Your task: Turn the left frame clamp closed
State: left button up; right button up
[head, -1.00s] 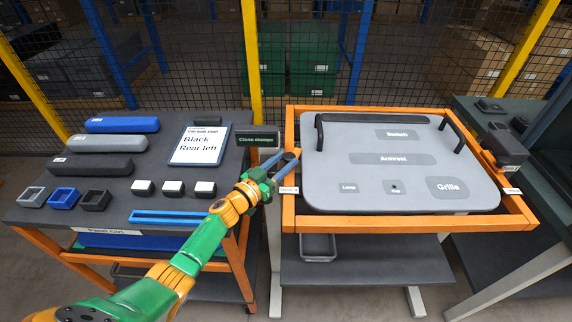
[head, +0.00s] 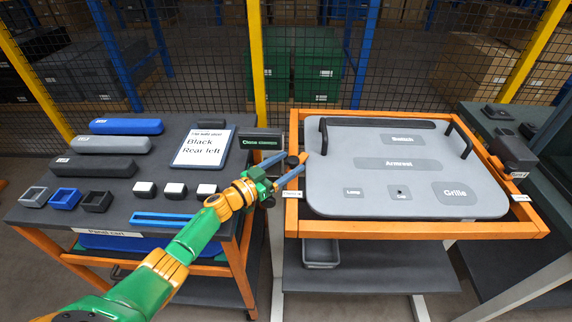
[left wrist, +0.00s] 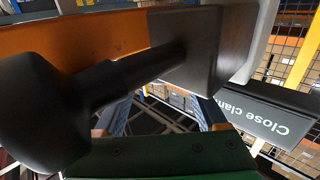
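The left frame clamp is dark, at the left rail of the orange frame (head: 291,215) by a small white label (head: 292,194). In the head view only a small dark part of the clamp (head: 292,160) shows between my blue fingertips. The left wrist view shows a dark block (left wrist: 203,45), a bar (left wrist: 130,80) and a round knob (left wrist: 40,112) close to the camera. My left gripper (head: 294,162) is open at the clamp. In the left wrist view the block and bar hide its fingertips, so contact cannot be told. My right gripper is out of view.
A grey panel (head: 400,150) with black handles lies in the frame. A "Close clamps" sign (head: 262,141) stands behind my gripper. A cart (head: 110,215) with bars, blocks and a build sheet (head: 203,147) is left.

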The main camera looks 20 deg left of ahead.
pick_arm(q)
jog(key=shift+r, duration=0.1)
jog(key=s+d+r+p, duration=0.2)
jog(key=s+r+p, duration=0.1)
jog(key=s+r, duration=0.3)
jog(key=s+d+r+p, duration=0.2)
jog(key=s+r+p, duration=0.1)
jog(key=s+r, duration=0.3)
jog(key=shift+s+d+r, duration=0.4)
jog(key=shift+s, duration=0.2)
